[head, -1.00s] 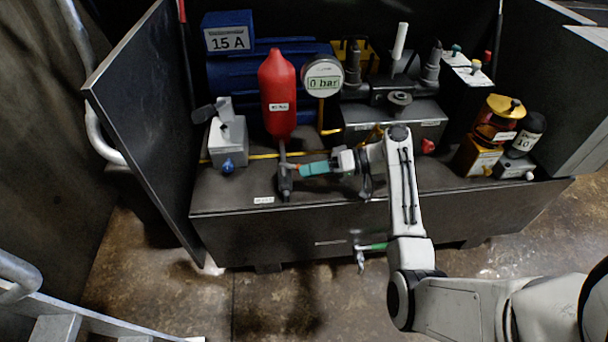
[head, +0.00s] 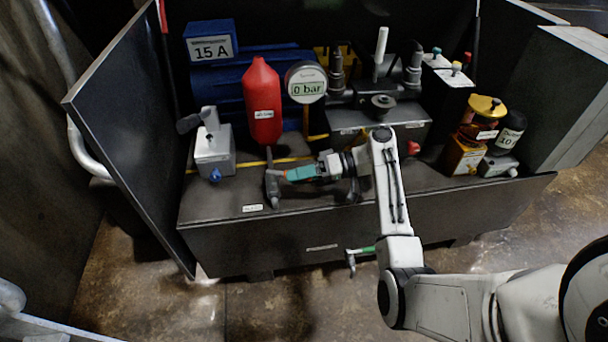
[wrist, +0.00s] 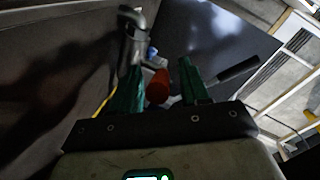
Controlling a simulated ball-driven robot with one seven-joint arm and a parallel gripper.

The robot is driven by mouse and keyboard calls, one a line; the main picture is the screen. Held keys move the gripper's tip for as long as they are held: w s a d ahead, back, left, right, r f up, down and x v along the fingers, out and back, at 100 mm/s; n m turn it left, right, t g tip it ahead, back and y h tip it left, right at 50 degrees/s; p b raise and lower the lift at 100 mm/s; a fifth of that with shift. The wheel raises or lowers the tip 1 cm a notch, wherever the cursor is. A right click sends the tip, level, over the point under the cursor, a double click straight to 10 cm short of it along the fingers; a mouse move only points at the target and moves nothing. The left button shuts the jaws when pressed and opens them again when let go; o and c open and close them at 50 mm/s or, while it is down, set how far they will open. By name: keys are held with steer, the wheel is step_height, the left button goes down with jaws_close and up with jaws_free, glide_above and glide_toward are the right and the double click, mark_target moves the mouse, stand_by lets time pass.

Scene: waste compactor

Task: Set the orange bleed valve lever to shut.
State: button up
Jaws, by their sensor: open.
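The orange bleed valve lever shows in the wrist view as an orange-red grip (wrist: 157,88) between my two green fingers. In the head view it is mostly hidden by my gripper (head: 287,174). The dark valve body (head: 272,188) stands on the deck below the red bottle (head: 263,105), just left of my fingertips. My gripper is open, with one finger on each side of the lever in the wrist view (wrist: 160,66); I cannot tell whether either finger touches it. The gauge (head: 306,83) beside the bottle reads 0 bar.
A grey box with a dark-handled switch (head: 214,150) stands left of the valve. A dark side panel (head: 125,130) bounds the left. A pump block (head: 380,118) stands behind my arm. A green-handled tap (head: 360,252) sticks out from the cabinet front.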

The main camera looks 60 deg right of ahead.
step_height(320, 180, up, 4)
steer(key=shift+f+p, duration=0.25)
steer(key=shift+p, duration=0.55)
steer(key=o, duration=0.6)
steer(key=s+r+p, duration=0.2)
steer(key=r, duration=0.1)
steer(key=shift+a, duration=0.35)
steer(key=s+r, duration=0.1)
steer(key=s+r+p, duration=0.1)
steer(key=r, duration=0.1)
steer(key=shift+s+a+r+p, duration=0.15)
steer(key=shift+s+a+p, duration=0.05)
steer(key=shift+p, duration=0.1)
steer(key=c, duration=0.6)
steer(key=s+a+r+p, duration=0.3)
steer(key=s, duration=0.6)
steer(key=shift+a+r, duration=0.1)
